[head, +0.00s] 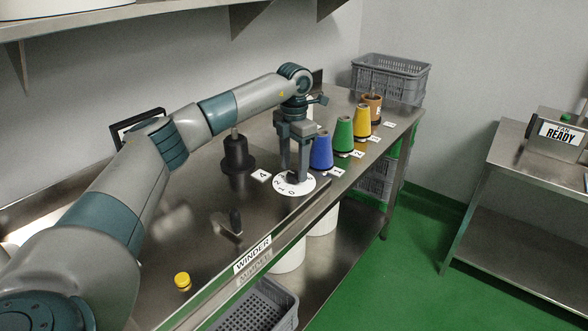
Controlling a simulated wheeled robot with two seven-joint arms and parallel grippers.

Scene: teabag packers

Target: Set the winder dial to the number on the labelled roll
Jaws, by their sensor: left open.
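The winder dial (307,185) is a white disc with black numbers, flat on the steel bench near its front edge. My left gripper (293,177) points down over the dial with its fingers apart around a dark knob at its centre. I cannot tell whether the fingers touch the knob, and they hide part of the disc and its setting. Blue (321,152), green (343,135), yellow (361,121) and brown (373,104) rolls stand in a row behind, with small white cards beside them, too small to read surely. My right gripper is out of view.
A black spindle (237,155) stands left of the dial. A dark lever (235,222) and a yellow button (182,281) are nearer on the bench. A second table (515,190) is across the green floor.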

